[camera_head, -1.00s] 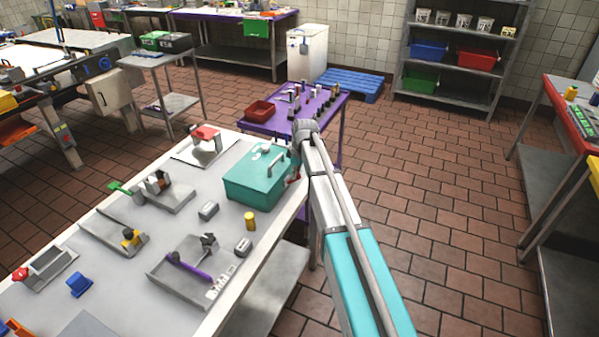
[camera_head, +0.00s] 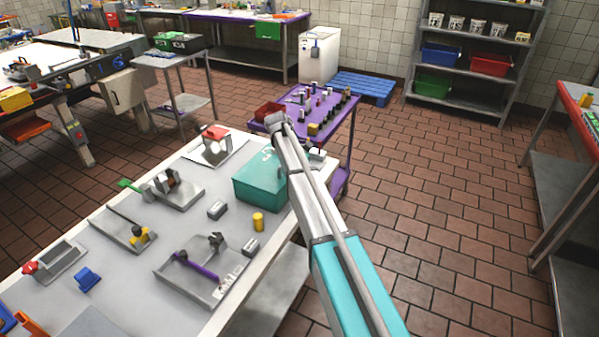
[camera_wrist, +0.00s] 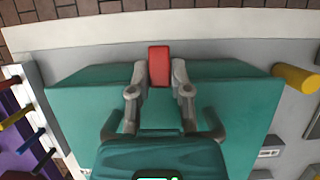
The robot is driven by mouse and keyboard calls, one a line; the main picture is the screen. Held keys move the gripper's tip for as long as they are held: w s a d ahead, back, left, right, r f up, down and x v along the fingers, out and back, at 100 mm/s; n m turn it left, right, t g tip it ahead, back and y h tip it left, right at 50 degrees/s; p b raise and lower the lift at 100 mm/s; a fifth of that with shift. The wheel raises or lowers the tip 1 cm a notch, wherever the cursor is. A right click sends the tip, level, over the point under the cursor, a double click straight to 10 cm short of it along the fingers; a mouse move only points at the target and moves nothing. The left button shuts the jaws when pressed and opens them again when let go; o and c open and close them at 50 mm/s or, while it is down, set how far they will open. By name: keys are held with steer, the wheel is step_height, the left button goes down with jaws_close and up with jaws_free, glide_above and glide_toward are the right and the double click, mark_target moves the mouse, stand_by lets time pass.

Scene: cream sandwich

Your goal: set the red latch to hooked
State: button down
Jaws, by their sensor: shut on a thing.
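In the wrist view, the red latch (camera_wrist: 159,65) is an upright red bar at the edge of the teal box (camera_wrist: 75,105). My gripper (camera_wrist: 159,80) is shut on it, with one grey finger on each side. The teal box also shows in the head view (camera_head: 256,188), on the near table. In that view my arm covers the box's right side, and the latch and my fingertips are hidden. I cannot tell whether the latch is hooked.
The grey worktable (camera_head: 120,285) carries several fixtures left of the box. A yellow cylinder (camera_head: 258,222) stands just in front of the box. A purple cart (camera_head: 345,125) with small parts stands behind. The tiled floor (camera_head: 440,220) to the right is clear.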

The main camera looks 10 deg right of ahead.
steer(key=shift+s+a, duration=0.15)
steer(key=c, duration=0.6)
jaws_free()
steer(key=shift+o, duration=0.2)
steer(key=shift+r+p, duration=0.2)
steer(key=shift+p, duration=0.1)
